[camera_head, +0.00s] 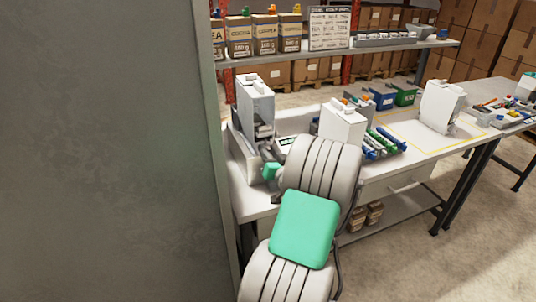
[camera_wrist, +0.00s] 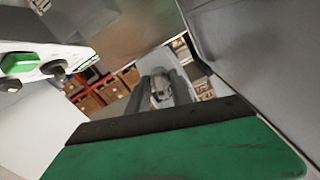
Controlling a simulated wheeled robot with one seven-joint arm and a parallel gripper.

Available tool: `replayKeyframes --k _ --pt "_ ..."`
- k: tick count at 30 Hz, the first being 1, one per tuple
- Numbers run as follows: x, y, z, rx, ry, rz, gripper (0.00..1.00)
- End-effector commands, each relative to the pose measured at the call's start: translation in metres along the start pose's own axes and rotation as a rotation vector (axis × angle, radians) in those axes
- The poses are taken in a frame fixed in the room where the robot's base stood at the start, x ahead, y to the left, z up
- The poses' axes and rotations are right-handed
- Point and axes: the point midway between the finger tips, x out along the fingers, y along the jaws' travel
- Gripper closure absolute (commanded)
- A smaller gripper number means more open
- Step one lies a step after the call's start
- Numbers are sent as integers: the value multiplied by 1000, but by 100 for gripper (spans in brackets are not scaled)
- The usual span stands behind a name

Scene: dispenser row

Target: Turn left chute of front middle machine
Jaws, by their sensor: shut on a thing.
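A tall white machine (camera_head: 342,124) stands in the middle of the bench. A grey machine (camera_head: 256,104) stands to its left and a white machine (camera_head: 440,106) to its right. My gripper (camera_head: 271,171) is low in front of the grey machine, left of the middle machine, largely hidden by my arm. In the wrist view its green and dark edge (camera_wrist: 165,120) fills the bottom. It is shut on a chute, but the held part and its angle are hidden. A pale housing with a green button (camera_wrist: 20,63) and a dark knob (camera_wrist: 55,70) is at upper left there.
A large grey-green panel (camera_head: 100,150) fills the left side. Coloured racks (camera_head: 384,143) and blue and green bins (camera_head: 402,95) stand right of the middle machine. A shelf (camera_head: 300,52) with bags runs behind. Bare bench with a yellow outline (camera_head: 412,143) lies at right.

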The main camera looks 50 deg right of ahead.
Motion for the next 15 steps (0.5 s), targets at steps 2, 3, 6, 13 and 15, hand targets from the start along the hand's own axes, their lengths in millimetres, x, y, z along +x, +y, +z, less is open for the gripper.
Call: replayKeyframes --k 2,3,6,13,15 --pt "0 1 2 69 0 0 100" --pt "0 1 2 105 1 0 100" --pt "0 1 2 202 0 0 100" --pt "0 2 1 421 1 0 100" --pt "0 2 1 488 1 0 100"
